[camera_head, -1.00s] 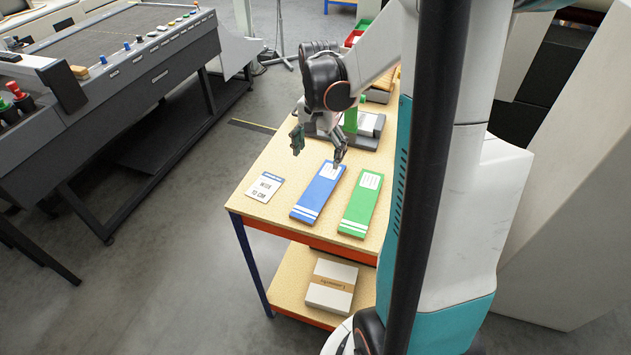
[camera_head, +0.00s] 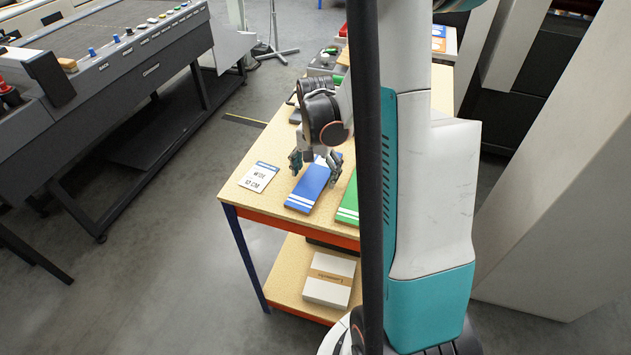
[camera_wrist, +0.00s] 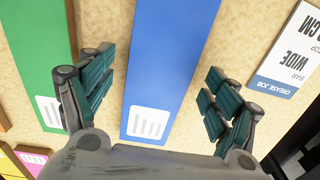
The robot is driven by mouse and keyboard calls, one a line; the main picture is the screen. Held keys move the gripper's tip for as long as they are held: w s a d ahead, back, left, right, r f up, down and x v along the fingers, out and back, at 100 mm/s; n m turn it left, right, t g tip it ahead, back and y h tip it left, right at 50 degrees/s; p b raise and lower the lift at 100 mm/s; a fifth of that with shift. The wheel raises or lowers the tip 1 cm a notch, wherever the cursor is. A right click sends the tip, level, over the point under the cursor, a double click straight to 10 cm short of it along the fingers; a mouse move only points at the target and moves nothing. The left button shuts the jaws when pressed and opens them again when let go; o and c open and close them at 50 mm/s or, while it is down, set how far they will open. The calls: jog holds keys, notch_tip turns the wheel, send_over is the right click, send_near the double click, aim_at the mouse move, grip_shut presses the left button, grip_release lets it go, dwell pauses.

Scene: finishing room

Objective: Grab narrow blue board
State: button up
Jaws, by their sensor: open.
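The blue board (camera_head: 309,191) lies flat on the wooden table top, between a white card and a green board (camera_head: 347,207). My gripper (camera_head: 314,180) is open above the blue board's far part, its fingers at either side of the board. In the wrist view the blue board (camera_wrist: 167,60) runs between the two open fingers of my gripper (camera_wrist: 158,95), with its white label patch near the palm. The green board (camera_wrist: 30,60) lies left of the left finger there. My arm hides part of both boards in the head view.
The white card (camera_head: 259,177) reading "WIDE 10 CM" lies left of the blue board on the table (camera_head: 240,190). A wrapped white pack (camera_head: 329,281) sits on the lower shelf. A grey machine (camera_head: 110,85) stands at the left, with bare floor between.

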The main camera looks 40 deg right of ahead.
jog(key=c, duration=1.1)
jog(key=shift+c, duration=0.2)
